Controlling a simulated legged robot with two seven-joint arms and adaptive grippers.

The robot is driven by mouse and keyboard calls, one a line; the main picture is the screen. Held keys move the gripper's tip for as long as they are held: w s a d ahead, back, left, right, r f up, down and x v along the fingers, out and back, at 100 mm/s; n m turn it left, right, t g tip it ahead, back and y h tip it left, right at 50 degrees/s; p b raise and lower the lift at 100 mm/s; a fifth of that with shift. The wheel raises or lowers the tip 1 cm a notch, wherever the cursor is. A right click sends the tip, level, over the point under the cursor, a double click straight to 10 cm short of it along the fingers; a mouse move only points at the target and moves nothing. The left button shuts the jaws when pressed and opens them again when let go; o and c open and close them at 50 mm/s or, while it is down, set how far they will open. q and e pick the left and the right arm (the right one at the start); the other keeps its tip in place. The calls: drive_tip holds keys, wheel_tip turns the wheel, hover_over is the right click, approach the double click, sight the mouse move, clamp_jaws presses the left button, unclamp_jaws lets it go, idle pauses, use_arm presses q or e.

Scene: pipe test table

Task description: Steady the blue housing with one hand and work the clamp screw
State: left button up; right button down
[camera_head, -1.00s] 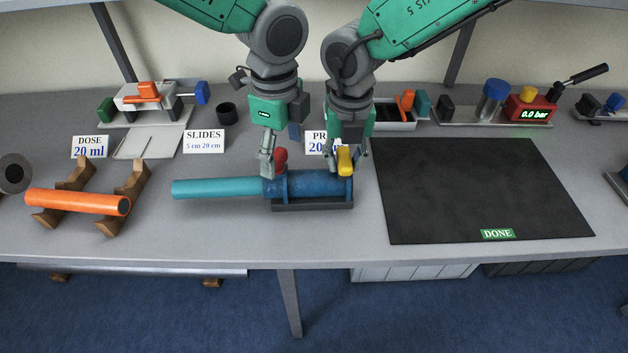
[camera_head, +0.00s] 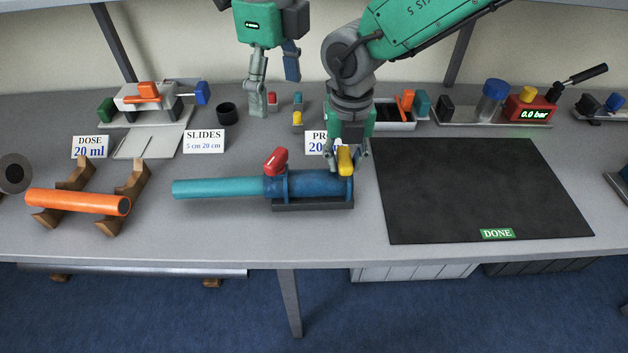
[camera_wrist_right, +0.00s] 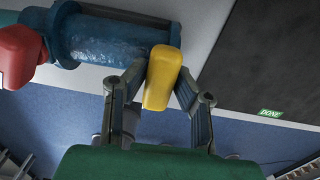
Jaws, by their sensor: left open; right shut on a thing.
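The blue housing (camera_head: 318,185) lies level on a dark base (camera_head: 312,205) in the head view, with a light-blue pipe (camera_head: 215,188) running from its left end. A red knob (camera_head: 275,160) stands on its left end; it also shows at the left of the right wrist view (camera_wrist_right: 20,55). My right gripper (camera_head: 346,168) is shut on a yellow knob (camera_head: 345,158) at the housing's right end. The wrist view shows the yellow knob (camera_wrist_right: 162,78) between both fingers. My left gripper (camera_head: 262,108) is open above and behind the housing, clear of the red knob. I cannot tell which knob is the clamp screw.
A black mat (camera_head: 480,190) marked DONE lies to the right, empty. An orange pipe (camera_head: 78,202) rests on wooden cradles at left. Small red and yellow pieces (camera_head: 297,118) stand near my left gripper. A black cup (camera_head: 226,112) and several fixtures line the back.

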idle(0.3)
drive_tip(key=c, duration=1.2)
unclamp_jaws()
